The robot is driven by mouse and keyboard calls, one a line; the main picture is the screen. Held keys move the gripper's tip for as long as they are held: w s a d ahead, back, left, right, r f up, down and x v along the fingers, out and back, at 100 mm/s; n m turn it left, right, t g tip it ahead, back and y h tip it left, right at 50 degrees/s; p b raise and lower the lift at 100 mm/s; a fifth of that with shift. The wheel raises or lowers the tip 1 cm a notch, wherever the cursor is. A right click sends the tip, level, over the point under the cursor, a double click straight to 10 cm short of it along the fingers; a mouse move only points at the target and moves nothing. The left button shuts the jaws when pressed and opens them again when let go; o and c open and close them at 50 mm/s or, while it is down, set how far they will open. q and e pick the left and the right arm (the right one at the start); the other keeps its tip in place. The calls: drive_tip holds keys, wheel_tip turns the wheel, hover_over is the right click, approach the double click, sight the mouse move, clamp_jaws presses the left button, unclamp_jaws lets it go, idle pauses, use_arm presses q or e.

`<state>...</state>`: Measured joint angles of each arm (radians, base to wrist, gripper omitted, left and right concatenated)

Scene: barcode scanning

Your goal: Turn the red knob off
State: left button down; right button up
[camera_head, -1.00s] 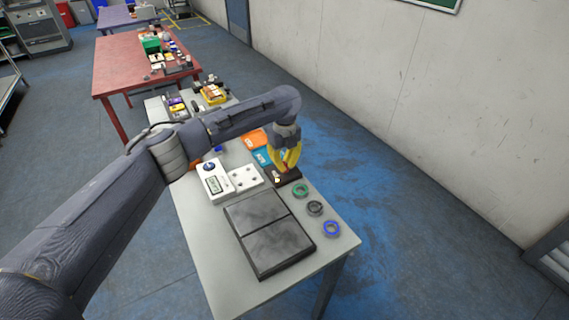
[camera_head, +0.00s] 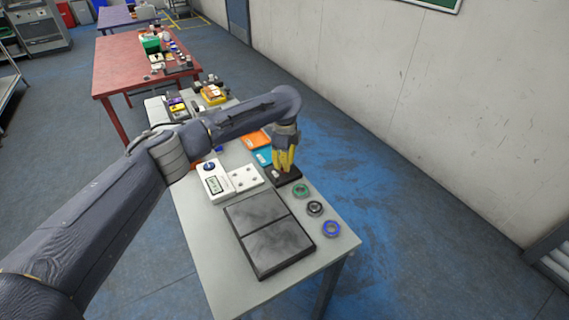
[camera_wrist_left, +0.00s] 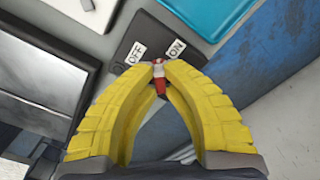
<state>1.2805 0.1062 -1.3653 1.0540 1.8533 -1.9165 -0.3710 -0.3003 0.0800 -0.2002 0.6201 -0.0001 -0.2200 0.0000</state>
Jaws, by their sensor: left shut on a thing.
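My left gripper (camera_head: 284,164) is over the dark switch box (camera_head: 286,178) near the right edge of the grey table. In the left wrist view its yellow fingers (camera_wrist_left: 158,78) are shut on the red knob (camera_wrist_left: 160,86), which has a white part at its top. The box (camera_wrist_left: 138,38) carries an OFF label (camera_wrist_left: 137,53) on the left and an ON label (camera_wrist_left: 176,49) on the right. The knob's top lies between the two labels; its exact setting is hard to tell. In the head view the fingers hide the knob. My right gripper is not in view.
A black two-panel plate (camera_head: 268,232) lies at the table's front. Green (camera_head: 302,190), black (camera_head: 315,208) and blue (camera_head: 332,229) rings lie along the right edge. A white device with a display (camera_head: 214,184) and a white plate (camera_head: 245,178) stand left of the box. Orange and blue trays lie behind it.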

use_arm(q)
drive_tip(key=n, duration=0.5)
drive_tip(key=shift+n, duration=2.4)
drive_tip(key=c, duration=1.5)
unclamp_jaws()
drive_tip(key=shift+r, duration=0.1)
wheel_tip(320, 180, up, 12)
drive_tip(key=shift+f, duration=0.1)
